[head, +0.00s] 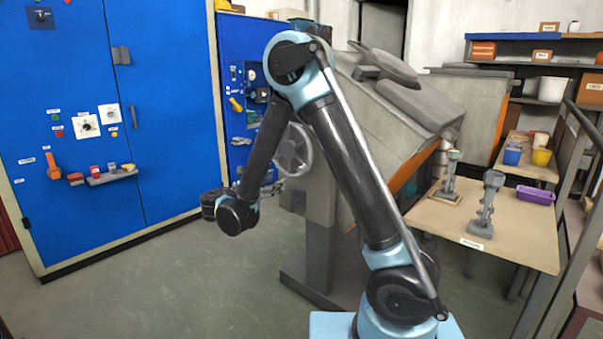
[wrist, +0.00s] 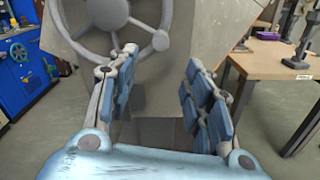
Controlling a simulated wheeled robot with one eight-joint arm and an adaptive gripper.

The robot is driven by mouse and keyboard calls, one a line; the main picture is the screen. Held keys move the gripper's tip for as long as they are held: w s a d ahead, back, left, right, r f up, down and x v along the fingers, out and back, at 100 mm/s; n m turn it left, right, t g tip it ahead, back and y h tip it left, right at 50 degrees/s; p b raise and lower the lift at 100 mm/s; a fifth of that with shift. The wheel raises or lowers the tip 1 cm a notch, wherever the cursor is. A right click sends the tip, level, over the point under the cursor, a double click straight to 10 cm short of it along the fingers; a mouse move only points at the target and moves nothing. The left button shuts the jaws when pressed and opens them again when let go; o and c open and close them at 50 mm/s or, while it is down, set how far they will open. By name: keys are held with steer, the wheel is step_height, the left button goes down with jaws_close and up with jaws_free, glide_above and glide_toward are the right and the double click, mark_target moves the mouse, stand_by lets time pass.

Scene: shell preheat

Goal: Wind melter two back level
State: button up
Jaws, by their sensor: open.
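The melter (head: 385,125) is a large grey tilted body on a stand, with an orange edge, behind my arm in the head view. Its grey spoked handwheel (head: 294,150) is on the side facing left, partly hidden by my arm. In the wrist view the handwheel (wrist: 108,14) is at the upper left, cut by the top edge, with a round knob (wrist: 161,40) on its rim. My gripper (wrist: 158,75) is open, its blue-padded fingers spread and nothing between them. The fingertips are just below the wheel's rim; I cannot tell whether the left one touches it. No number label on the melter is readable.
A blue cabinet wall (head: 90,110) with switches and an orange handle (head: 53,167) stands at the left. A wooden table (head: 480,220) at the right bears two grey stands, with a purple bin (head: 535,195) farther back. A metal railing is at far right. The floor at left is clear.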

mark_target(300, 171)
steer(key=x, duration=1.6)
steer(key=shift+d, duration=0.15)
jaws_close()
